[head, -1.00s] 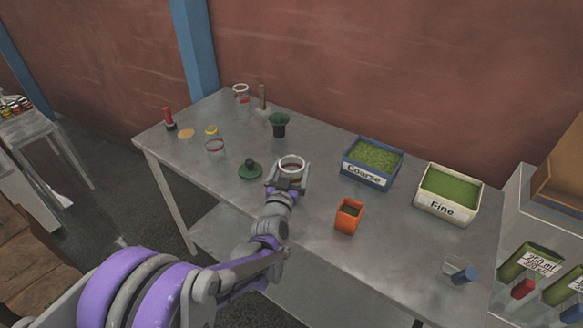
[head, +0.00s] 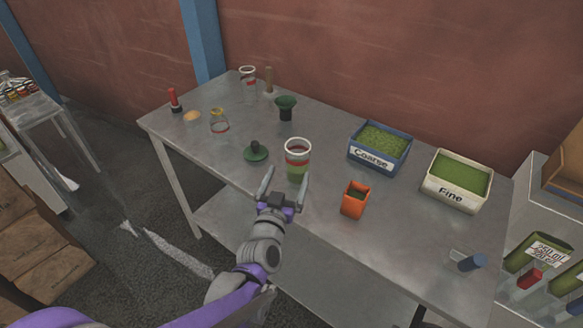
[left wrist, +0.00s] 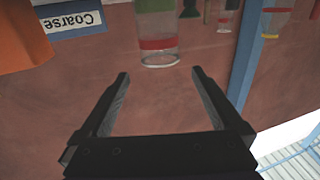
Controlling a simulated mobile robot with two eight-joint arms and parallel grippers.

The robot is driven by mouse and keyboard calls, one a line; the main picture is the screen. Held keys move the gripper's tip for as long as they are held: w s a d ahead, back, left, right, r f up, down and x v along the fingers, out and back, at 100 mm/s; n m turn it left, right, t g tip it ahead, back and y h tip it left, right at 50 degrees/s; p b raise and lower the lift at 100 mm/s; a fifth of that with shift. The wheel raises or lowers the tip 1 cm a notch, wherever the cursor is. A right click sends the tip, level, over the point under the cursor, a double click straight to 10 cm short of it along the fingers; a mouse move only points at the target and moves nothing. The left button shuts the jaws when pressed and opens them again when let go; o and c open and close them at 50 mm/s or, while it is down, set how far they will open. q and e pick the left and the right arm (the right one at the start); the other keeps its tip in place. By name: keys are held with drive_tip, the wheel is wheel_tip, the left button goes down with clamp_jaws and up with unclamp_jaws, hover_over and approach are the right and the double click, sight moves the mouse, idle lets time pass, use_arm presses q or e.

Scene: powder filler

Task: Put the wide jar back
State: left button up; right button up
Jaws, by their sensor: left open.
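A clear jar (head: 297,160) with a white rim, a red band and green powder inside stands upright on the metal table, near its middle. I take it to be the wide jar. It also shows upside down in the left wrist view (left wrist: 157,35). My left gripper (head: 286,180) is open and empty on the near side of the jar, its two fingers pointing towards it. In the left wrist view the open fingers (left wrist: 159,76) are apart from the jar, with a gap before its rim. My right gripper is not in view.
A dark green knobbed lid (head: 256,152) lies left of the jar. An orange container (head: 355,199) stands to its right. The Coarse bin (head: 380,145) and Fine bin (head: 457,181) are further right. A yellow-rimmed jar (head: 219,121), green funnel (head: 286,107) and another jar (head: 248,85) stand farther back.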

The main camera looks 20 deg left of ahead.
use_arm(q)
drive_tip(key=s, duration=0.1)
drive_tip(key=s+d+f+g+h, duration=0.1)
drive_tip(key=s+d+m+g+h, duration=0.1)
drive_tip(key=shift+s+f, duration=0.2)
drive_tip(key=shift+f, duration=0.2)
drive_tip(key=s+a+f+g, duration=0.1)
drive_tip(key=s+f+g, duration=0.2)
drive_tip(key=s, duration=0.4)
drive_tip(key=s+a+f+g, duration=0.1)
drive_tip(key=s+f+g, duration=0.2)
drive_tip(key=s, duration=0.4)
drive_tip(key=s+a+f+g+y, duration=0.1)
drive_tip(key=s+f+g, duration=0.2)
drive_tip(key=s, duration=0.4)
drive_tip(key=shift+s+f+g, duration=0.35)
drive_tip(key=shift+g, duration=0.55)
